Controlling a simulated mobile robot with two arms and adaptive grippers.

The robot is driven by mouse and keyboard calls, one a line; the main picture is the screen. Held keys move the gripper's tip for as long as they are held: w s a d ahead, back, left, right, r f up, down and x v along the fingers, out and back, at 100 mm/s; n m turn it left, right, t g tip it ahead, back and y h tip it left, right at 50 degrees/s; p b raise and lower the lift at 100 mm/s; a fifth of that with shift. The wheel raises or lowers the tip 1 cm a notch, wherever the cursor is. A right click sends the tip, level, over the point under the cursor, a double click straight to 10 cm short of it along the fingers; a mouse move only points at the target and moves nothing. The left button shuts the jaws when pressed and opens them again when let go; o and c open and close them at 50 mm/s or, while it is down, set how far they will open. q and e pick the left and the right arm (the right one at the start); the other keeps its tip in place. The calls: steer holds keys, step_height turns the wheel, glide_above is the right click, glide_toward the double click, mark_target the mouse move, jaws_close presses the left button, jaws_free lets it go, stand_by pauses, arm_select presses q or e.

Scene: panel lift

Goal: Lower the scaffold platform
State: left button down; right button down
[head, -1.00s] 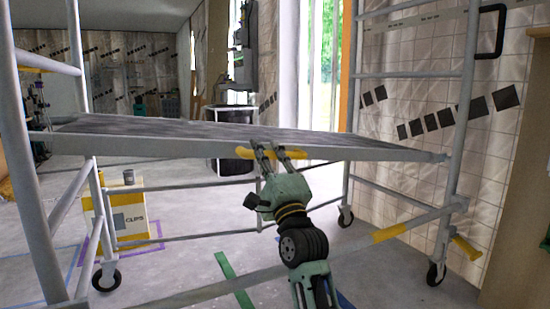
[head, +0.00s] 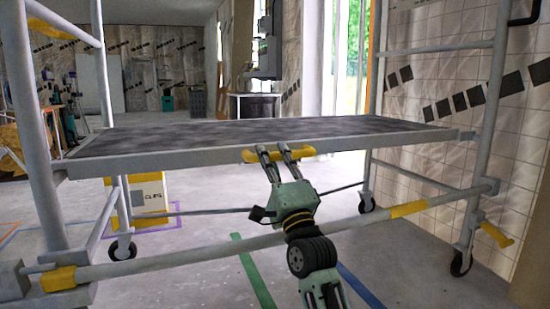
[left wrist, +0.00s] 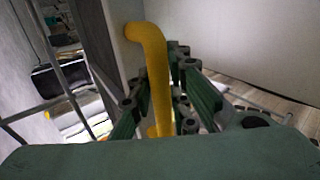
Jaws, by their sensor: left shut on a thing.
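The scaffold platform (head: 240,137) is a dark grey deck with a pale metal rim. It lies across the scaffold frame in the head view. A yellow handle (head: 308,152) sits on its near edge, around the middle. My left gripper (head: 277,153) is shut on this handle, with both fingers up against it. In the left wrist view the yellow handle (left wrist: 155,70) passes between the green fingers, close beside the pale platform rim (left wrist: 117,35). My right gripper is in neither view.
A grey lower rail (head: 190,258) with yellow sleeves runs below the platform, behind my arm. Scaffold posts (head: 487,120) with rungs stand at both ends, on castors (head: 460,262). A yellow and white box (head: 150,198) stands on the floor behind the frame.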

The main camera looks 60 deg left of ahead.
arm_select(q)
steer(key=shift+w+a+f, duration=0.1)
steer(key=shift+a+f, duration=0.1)
steer(key=shift+f, duration=0.45)
steer(key=c, duration=1.9)
jaws_free()
steer(key=shift+f, duration=0.1)
steer(key=shift+r, duration=0.25)
steer(key=shift+r, duration=0.3)
step_height(320, 180, up, 10)
steer(key=shift+d+f, duration=0.1)
steer(key=shift+f, duration=0.1)
